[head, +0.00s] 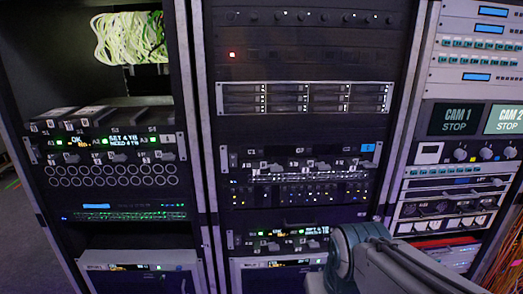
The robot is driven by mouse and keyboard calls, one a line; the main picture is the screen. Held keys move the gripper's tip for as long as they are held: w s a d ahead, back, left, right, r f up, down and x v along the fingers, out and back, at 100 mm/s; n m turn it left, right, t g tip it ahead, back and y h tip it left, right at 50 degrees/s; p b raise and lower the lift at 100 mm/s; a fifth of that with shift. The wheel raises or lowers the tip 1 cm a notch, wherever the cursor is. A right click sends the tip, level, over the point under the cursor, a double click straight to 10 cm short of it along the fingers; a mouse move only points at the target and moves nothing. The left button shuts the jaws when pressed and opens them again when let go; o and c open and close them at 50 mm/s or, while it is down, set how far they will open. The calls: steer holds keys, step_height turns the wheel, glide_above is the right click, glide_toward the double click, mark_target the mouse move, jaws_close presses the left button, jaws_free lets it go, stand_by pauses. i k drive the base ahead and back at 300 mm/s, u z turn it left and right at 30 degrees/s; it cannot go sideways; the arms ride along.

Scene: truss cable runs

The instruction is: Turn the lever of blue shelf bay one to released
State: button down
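A shelf unit with a small blue tag (367,148) at its right end sits in the middle rack. It carries several small pale levers in a row, with labels that seem to read C1, C2 and C3 above them. The leftmost levers (250,168) are under the C1 label. They are too small to tell which way they are turned. My gripper is not in view; only part of my arm shows at the lower right, in front of the rack's lower part.
Left rack: a similar lever shelf (105,148) with lit displays, and pale green cables (130,38) above. Another lever shelf (280,243) is lower in the middle rack, partly behind my arm. Right rack: two CAM screens (459,119). Open floor shows at far left.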

mark_target(275, 168)
steer(key=k, duration=1.3)
steer(key=z, duration=0.65)
steer(key=i, duration=1.15)
steer(key=u, duration=0.65)
steer(key=i, duration=0.55)
steer(key=u, duration=0.6)
